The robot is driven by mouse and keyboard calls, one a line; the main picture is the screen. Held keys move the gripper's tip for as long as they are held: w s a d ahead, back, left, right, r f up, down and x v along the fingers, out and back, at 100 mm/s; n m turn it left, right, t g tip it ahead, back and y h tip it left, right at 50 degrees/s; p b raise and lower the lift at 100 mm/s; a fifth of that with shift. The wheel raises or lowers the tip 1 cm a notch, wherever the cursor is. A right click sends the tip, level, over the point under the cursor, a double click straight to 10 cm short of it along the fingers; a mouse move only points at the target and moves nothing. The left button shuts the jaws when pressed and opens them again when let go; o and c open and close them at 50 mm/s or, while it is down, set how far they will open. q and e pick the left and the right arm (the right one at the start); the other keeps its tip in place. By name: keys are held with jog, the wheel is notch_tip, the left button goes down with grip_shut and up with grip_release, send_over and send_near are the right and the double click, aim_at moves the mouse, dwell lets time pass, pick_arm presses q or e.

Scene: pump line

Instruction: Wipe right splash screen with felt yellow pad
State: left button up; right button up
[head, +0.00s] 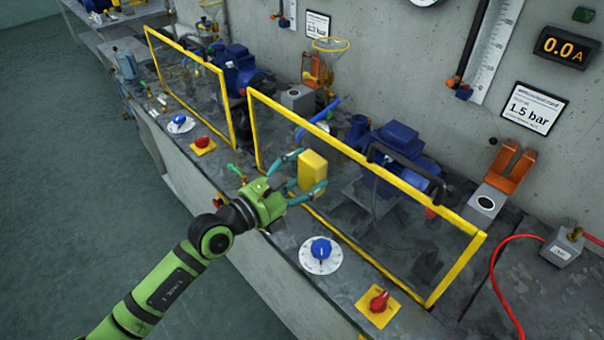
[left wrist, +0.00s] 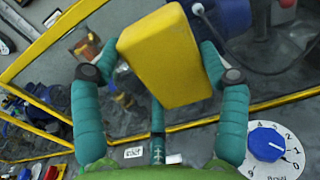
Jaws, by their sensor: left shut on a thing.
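My left gripper (head: 306,180) is shut on the yellow felt pad (head: 313,171). The pad is a yellow block, held in front of the left part of the right splash screen (head: 385,220). That screen is a clear pane in a yellow frame. I cannot tell whether the pad touches the pane. My right gripper is not in view.
The left splash screen (head: 187,85) stands further along the bench. In front of the right screen are a blue knob on a white dial (head: 321,250) and a red switch on a yellow plate (head: 379,302). A black handle (head: 405,170) is at the screen's top edge. A red hose (head: 497,275) lies right.

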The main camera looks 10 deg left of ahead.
aim_at(333, 173)
pick_arm(q)
jog(key=shift+x, duration=0.75)
jog(key=shift+s+d+r+p, duration=0.15)
jog(key=shift+s+d+p, duration=0.3)
jog(key=shift+d+p, duration=0.35)
jog(key=shift+s+d+p, duration=0.7)
jog(key=shift+d+p, duration=0.1)
jog(key=shift+w+d, duration=0.1)
jog(key=shift+w, duration=0.05)
jog(key=shift+w+a+f+b, duration=0.1)
jog(key=shift+w+a+b, duration=0.3)
jog(key=shift+a, duration=0.15)
jog(key=shift+w+a+f+b, duration=0.1)
jog(key=shift+w+a+b, duration=0.25)
jog(key=shift+a, duration=0.15)
jog(key=shift+w+a+r+b, duration=0.15)
jog(key=shift+w+a+b, duration=0.2)
jog(key=shift+a, duration=0.3)
